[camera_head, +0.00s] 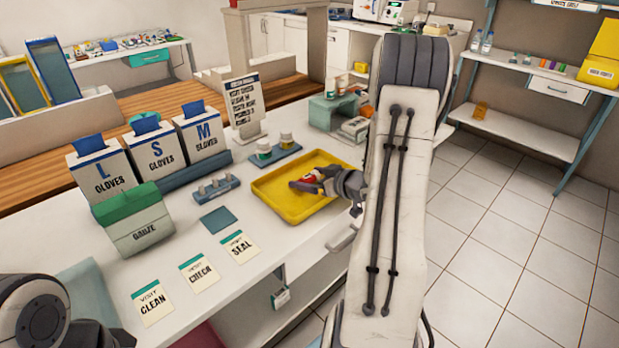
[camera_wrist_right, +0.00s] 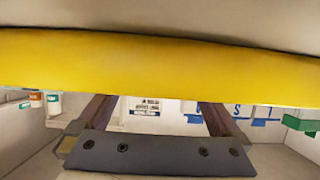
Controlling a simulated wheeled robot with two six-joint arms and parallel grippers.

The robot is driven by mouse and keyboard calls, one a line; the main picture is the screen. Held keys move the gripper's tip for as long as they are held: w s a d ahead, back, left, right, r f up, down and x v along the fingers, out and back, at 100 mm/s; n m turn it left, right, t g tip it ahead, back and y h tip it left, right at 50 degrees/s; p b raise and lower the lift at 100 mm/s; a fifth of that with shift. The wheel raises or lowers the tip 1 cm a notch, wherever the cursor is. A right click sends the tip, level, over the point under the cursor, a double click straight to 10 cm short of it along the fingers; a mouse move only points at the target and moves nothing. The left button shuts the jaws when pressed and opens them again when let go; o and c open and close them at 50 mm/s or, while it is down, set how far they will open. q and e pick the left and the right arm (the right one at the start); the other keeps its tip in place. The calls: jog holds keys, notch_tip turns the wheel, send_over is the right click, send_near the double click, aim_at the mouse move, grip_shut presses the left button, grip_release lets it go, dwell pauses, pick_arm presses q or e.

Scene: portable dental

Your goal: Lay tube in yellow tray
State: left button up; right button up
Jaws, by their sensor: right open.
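The yellow tray (camera_head: 272,197) lies on the white counter, and a yellow band (camera_wrist_right: 160,68) crosses the right wrist view. My right gripper (camera_head: 305,184) is over the tray with its dark fingers apart; they also show in the wrist view (camera_wrist_right: 158,115). A small red and pale piece (camera_head: 309,178), possibly the tube, shows at the fingertips; most of it is hidden, and I cannot tell whether it touches the tray. No tube is clear in the wrist view. Part of my left arm shows at the bottom left; its gripper is not visible.
A small grey-blue rack (camera_head: 212,189) and a blue-green pad (camera_head: 218,220) lie left of the tray. Glove boxes (camera_head: 152,150), a gauze box (camera_head: 135,220) and a blue stand with small jars (camera_head: 274,154) surround them. Cards (camera_head: 200,273) line the front edge.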

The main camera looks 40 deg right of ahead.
jog(key=p+v, duration=0.1)
jog(key=v, duration=0.9)
jog(key=shift+s, duration=0.25)
